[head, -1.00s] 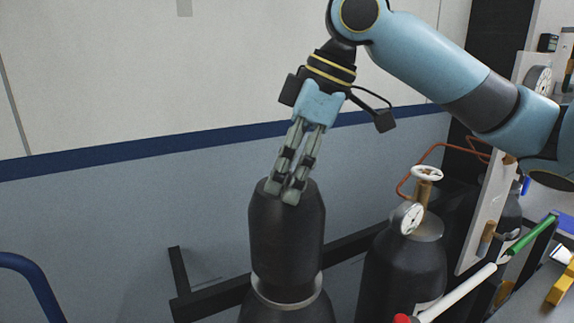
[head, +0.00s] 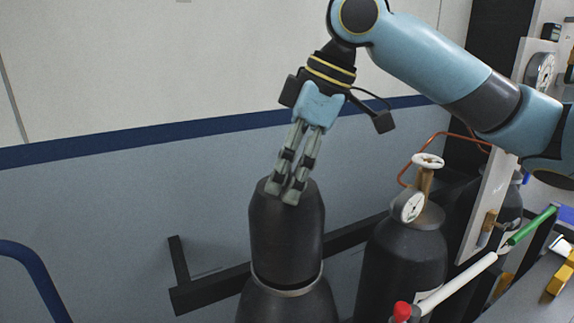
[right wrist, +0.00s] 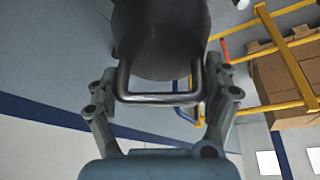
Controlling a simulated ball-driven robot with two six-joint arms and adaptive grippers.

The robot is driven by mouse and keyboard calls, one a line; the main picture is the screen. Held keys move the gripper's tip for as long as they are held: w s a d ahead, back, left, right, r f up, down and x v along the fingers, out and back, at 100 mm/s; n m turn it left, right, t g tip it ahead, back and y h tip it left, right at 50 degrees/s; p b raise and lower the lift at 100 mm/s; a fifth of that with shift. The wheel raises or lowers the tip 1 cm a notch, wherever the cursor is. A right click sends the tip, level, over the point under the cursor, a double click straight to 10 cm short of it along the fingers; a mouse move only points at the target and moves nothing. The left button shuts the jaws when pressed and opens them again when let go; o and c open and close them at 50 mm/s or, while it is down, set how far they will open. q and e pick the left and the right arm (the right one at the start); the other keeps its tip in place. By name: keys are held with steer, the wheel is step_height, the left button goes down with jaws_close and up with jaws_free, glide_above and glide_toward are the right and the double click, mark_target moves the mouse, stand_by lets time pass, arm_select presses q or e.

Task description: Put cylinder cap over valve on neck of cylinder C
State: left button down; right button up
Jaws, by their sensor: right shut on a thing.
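The cylinder cap (head: 287,235) is dark, tall and domed, and stands upright over a dark cylinder (head: 287,306). A pale ring shows at the cap's lower rim. The valve is hidden, and I cannot tell whether the rim touches the cylinder. No letter shows on this cylinder. My right gripper (head: 281,193) is shut on the cap's top. In the right wrist view, the gripper (right wrist: 162,92) has its fingers at either side of a dark U-shaped bar below the cap (right wrist: 160,40). My left gripper is not in view.
Another dark cylinder (head: 400,265) with a gauge and white handwheel (head: 428,160) stands to the right. A dark rail (head: 215,288) runs behind the capped cylinder. A blue tube (head: 38,280) is at lower left. A yellow frame (right wrist: 290,60) and cardboard boxes (right wrist: 280,85) show in the wrist view.

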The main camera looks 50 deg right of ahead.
steer(key=shift+f, duration=0.5)
steer(key=o, duration=1.6)
steer(key=shift+c, duration=0.2)
steer(key=shift+r, duration=0.1)
step_height(320, 180, up, 10)
steer(key=shift+f, duration=0.1)
